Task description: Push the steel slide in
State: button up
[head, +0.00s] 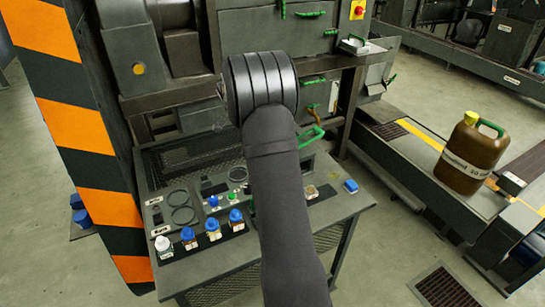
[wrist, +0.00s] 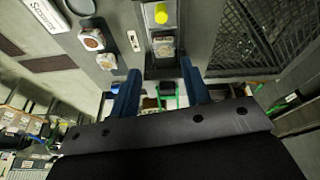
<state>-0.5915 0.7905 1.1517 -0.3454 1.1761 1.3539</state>
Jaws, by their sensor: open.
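I cannot tell for certain which part is the steel slide. In the head view a pale metal plate (head: 334,96) stands at the machine's front, and a small light-grey tray (head: 360,46) sits above it to the right. A green handle (head: 312,136) sticks out just right of my arm. In the wrist view my gripper (wrist: 159,84) has its two blue fingers spread wide apart. A small green frame (wrist: 170,96) shows between them, farther off; nothing is held. In the head view my arm hides my gripper and part of the machine front.
An orange-and-black striped post (head: 98,157) is at the left. A brown jug (head: 468,155) stands on the bench at the right. The wrist view shows a yellow button (wrist: 161,13) on a panel.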

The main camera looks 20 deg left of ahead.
jog(key=f+n+y, duration=0.1)
jog(key=f+n, duration=0.1)
jog(key=f, duration=0.3)
jog(key=w+d+f+n+g, duration=0.1)
jog(key=f+n, duration=0.1)
jog(key=f, duration=0.3)
jog(key=f+n+g+y, duration=0.1)
jog(key=f+n, duration=0.2)
jog(key=f, duration=0.2)
jog(key=shift+w+d+f+y, duration=0.2)
jog(key=shift+w+f+y, duration=0.1)
jog(key=shift+w+f, duration=0.1)
jog(key=shift+c, duration=0.4)
grip_shut()
